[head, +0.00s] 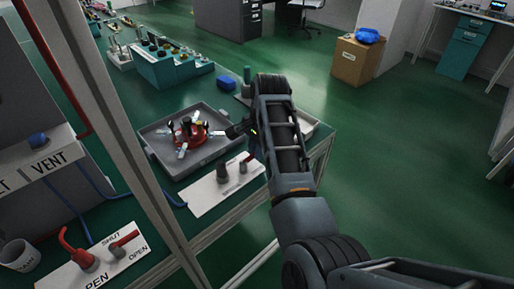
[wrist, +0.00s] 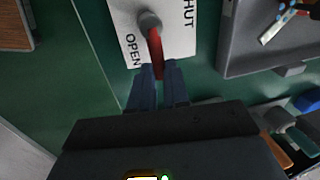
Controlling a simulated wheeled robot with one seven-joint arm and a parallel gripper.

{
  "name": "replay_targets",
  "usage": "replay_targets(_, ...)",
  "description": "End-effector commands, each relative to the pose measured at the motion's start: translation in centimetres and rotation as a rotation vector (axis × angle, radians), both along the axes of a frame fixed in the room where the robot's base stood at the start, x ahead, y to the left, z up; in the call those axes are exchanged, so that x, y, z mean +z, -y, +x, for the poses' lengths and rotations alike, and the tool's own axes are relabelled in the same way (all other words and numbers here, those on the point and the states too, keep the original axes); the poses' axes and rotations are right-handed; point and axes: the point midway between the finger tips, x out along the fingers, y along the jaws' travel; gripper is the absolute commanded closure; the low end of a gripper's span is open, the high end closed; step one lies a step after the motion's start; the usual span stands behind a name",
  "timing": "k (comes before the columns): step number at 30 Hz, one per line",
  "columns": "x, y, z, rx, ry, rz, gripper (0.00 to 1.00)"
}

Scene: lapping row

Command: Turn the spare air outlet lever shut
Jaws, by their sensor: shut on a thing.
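The spare outlet's white plate (head: 207,196) lies on the bench in front of the grey tray, in the head view. In the wrist view the plate (wrist: 172,46) shows the words OPEN and SHUT. Its red lever (wrist: 153,44) runs from a round grey pivot (wrist: 149,20) down toward my gripper, closer to the word OPEN than to SHUT. My gripper (wrist: 159,68) is shut on the lever's free end, with one blue-grey finger on each side. In the head view my arm hides most of the gripper and the lever.
A grey tray (head: 205,158) with a red part and several small pieces stands just behind the plate. Another plate (head: 103,257) with two red levers is at the lower left, near a mug (head: 19,256). A frame post (head: 122,125) crosses the left side.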

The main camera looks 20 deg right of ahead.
Motion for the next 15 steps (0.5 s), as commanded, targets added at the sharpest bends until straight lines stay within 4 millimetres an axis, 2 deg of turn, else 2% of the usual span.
replay_targets(5, 0.3, 0.0, 0.5, 0.100, -0.002, 0.000, 1.00)
replay_targets(15, 0.2, -0.7, 1.8, 0.406, -0.001, 0.000, 1.00)
